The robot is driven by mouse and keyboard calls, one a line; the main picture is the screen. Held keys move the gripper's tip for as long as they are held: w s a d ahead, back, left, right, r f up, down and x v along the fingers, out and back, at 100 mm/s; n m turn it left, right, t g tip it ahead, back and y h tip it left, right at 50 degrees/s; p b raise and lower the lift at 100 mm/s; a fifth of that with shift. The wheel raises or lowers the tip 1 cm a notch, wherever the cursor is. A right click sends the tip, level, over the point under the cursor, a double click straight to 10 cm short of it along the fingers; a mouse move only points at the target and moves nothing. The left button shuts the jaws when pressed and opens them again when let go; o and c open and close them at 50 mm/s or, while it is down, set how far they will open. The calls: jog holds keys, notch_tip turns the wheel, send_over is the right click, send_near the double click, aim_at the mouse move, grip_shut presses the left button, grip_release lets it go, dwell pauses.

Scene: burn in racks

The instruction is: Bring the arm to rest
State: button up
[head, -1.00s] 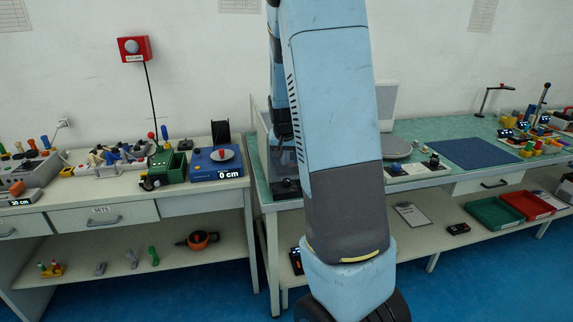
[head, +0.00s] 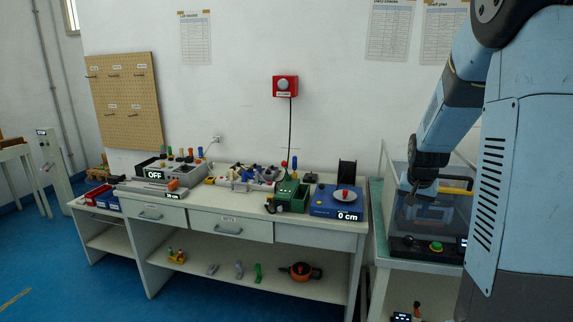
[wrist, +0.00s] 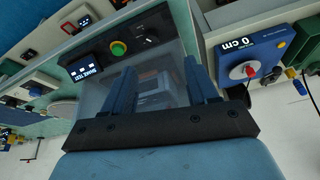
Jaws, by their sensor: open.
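My blue arm stands at the right side of the head view and bends down over a clear-walled test box (head: 425,215). My gripper (wrist: 160,75) shows in the wrist view with two dark blue fingers apart and nothing between them. Behind the fingers is the clear box, with a green button (wrist: 118,48) and a lit display (wrist: 85,68) on its dark front panel. In the head view the gripper is small and dark at the arm's end, so its fingers are hard to make out. I cannot tell its exact gap to the box.
A white bench (head: 232,226) to the left carries a blue scale (head: 337,203) reading 0 cm, a green box-like device (head: 289,196) and a grey unit (head: 160,172) showing OFF. A red alarm box (head: 285,86) hangs on the wall. Blue floor is free at lower left.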

jog(key=s+a+r+n+t+y, duration=0.1)
jog(key=s+a+r+n+y, duration=0.15)
jog(key=s+a+r, duration=0.9)
jog(key=s+a+r+n, duration=0.1)
jog(key=s+a, duration=0.1)
jog(key=s, duration=0.6)
jog(key=s+a+r+n, duration=0.2)
jog(key=s, duration=0.6)
jog(key=shift+t+h, duration=0.3)
jog(key=shift+h, duration=0.05)
